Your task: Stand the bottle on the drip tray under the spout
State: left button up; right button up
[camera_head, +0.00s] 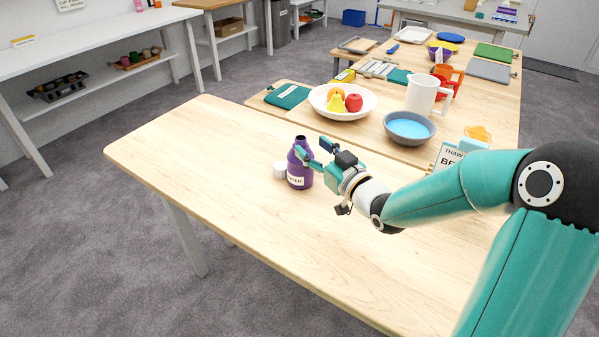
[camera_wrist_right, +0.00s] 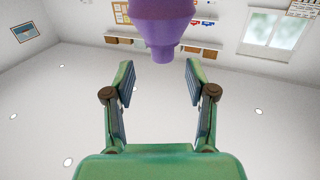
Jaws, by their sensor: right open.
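A purple bottle (camera_head: 299,163) with a dark open mouth and a white label stands upright on the near wooden table. My right gripper (camera_head: 314,151) is at the bottle's right side, near its shoulder, with its fingers apart. In the right wrist view the bottle (camera_wrist_right: 165,25) appears inverted, its neck just beyond and between the two open fingertips (camera_wrist_right: 160,80). No finger is clearly closed on it. A small white cap-like cylinder (camera_head: 280,170) stands beside the bottle on the left. I cannot make out a drip tray or spout. My left gripper is not in view.
Behind are a white fruit bowl (camera_head: 342,101), a grey bowl of blue liquid (camera_head: 409,128), a white pitcher (camera_head: 423,93) and a teal board (camera_head: 287,95). A sign (camera_head: 447,156) stands partly behind my right arm. The near table's left and front are clear.

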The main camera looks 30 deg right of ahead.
aim_at(304, 142)
jog(key=w+p, duration=0.1)
jog(key=w, duration=0.4)
jog(key=shift+a, duration=0.15)
grip_shut()
